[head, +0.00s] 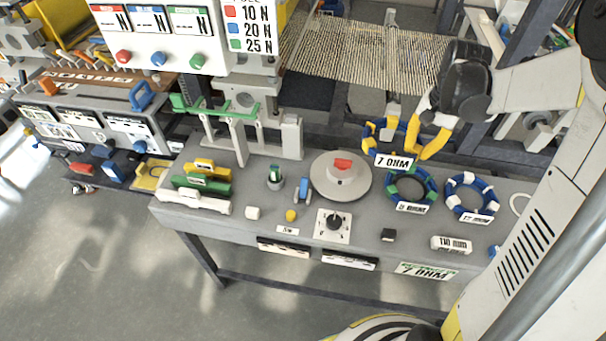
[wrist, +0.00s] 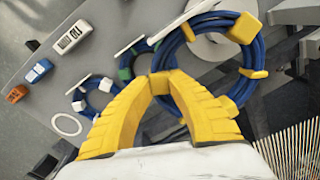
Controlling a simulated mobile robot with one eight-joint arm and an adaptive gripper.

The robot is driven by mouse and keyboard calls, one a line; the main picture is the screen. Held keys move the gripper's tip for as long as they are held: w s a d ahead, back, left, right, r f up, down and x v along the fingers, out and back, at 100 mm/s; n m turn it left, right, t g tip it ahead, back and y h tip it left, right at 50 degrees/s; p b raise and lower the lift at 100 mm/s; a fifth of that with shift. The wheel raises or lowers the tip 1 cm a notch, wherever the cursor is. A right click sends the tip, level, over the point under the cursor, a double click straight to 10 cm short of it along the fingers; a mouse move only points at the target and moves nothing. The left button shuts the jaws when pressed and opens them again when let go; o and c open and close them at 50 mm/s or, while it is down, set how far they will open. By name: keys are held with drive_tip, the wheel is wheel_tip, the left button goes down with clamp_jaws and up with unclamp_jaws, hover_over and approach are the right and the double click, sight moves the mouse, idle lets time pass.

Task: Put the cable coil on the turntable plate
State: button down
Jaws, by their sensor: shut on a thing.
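My gripper (head: 416,152) has yellow fingers and is shut on a blue cable coil with yellow bands (head: 369,134). A white tag reading 7 OHM (head: 395,161) shows at the coil. In the wrist view the fingers (wrist: 160,82) meet at the left side of the held coil (wrist: 188,66). The turntable plate (head: 325,187) is a round grey disc with a hub and a red piece on top. The held coil is behind and to the right of the plate in the head view and appears raised above the bench.
A blue-green coil (head: 429,183) and a blue-white coil (head: 472,214) lie on the bench (head: 275,222) right of the plate. A knob panel (head: 333,226), a blue clamp (head: 303,188) and a green-topped part (head: 275,178) stand near it. A thread web (head: 350,55) is behind.

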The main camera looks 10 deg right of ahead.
drive_tip(key=shift+a+f+b, duration=0.75)
drive_tip(key=shift+a+f, duration=1.05)
drive_tip(key=shift+a, duration=0.25)
drive_tip(key=shift+a+f+b, duration=0.8)
drive_tip(key=shift+a+f, duration=1.05)
drive_tip(key=shift+a, duration=0.15)
drive_tip(key=shift+a+f+b, duration=0.75)
drive_tip(key=shift+a+f, duration=1.05)
drive_tip(key=shift+a, duration=0.25)
drive_tip(key=shift+f+b, duration=0.3)
drive_tip(key=c, duration=1.6)
unclamp_jaws()
drive_tip(key=shift+o, duration=0.9)
drive_tip(key=shift+r, duration=0.1)
